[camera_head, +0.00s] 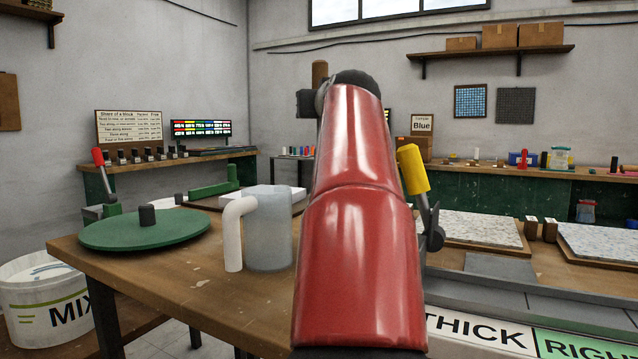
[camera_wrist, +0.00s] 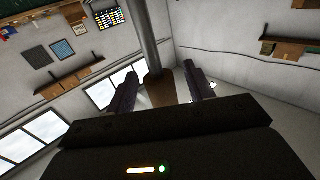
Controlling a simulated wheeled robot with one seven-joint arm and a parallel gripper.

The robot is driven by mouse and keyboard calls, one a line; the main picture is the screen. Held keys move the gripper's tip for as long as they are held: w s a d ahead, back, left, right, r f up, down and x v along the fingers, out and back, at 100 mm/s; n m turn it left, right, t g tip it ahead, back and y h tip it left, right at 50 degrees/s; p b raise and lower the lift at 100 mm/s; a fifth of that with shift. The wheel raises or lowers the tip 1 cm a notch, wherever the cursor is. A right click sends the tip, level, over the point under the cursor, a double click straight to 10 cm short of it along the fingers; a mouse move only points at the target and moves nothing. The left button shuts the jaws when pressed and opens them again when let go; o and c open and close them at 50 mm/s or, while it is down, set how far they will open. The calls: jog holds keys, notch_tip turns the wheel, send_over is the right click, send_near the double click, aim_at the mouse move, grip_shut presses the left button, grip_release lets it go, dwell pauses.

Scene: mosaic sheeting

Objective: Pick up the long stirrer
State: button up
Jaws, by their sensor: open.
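The long stirrer shows in the wrist view as a grey rod with a brown handle end (camera_wrist: 160,90). The brown end appears between the two dark fingers of my gripper (camera_wrist: 160,74), with a gap on each side. My gripper is open. In the head view a brown cylinder (camera_head: 319,72), likely the stirrer's handle, stands upright above a dark part of my gripper (camera_head: 306,103). My red arm hides most of the gripper and the rest of the stirrer there.
A translucent jug (camera_head: 268,232) with a white handle and a green turntable (camera_head: 145,229) stand on the wooden table (camera_head: 190,285). A white MIX bucket (camera_head: 45,305) is at the lower left. A yellow-handled lever (camera_head: 412,170) rises right of my arm, near speckled sheets (camera_head: 468,228).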

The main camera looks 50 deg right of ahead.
aim_at(320, 61)
grip_shut()
jog(key=shift+r, duration=0.1)
dwell(0.4)
notch_tip(320, 61, up, 7)
jog(key=p, duration=0.3)
jog(key=shift+r+p, duration=0.2)
jog(key=shift+p, duration=0.15)
jog(key=shift+d+r, duration=0.1)
jog(key=shift+r, duration=1.05)
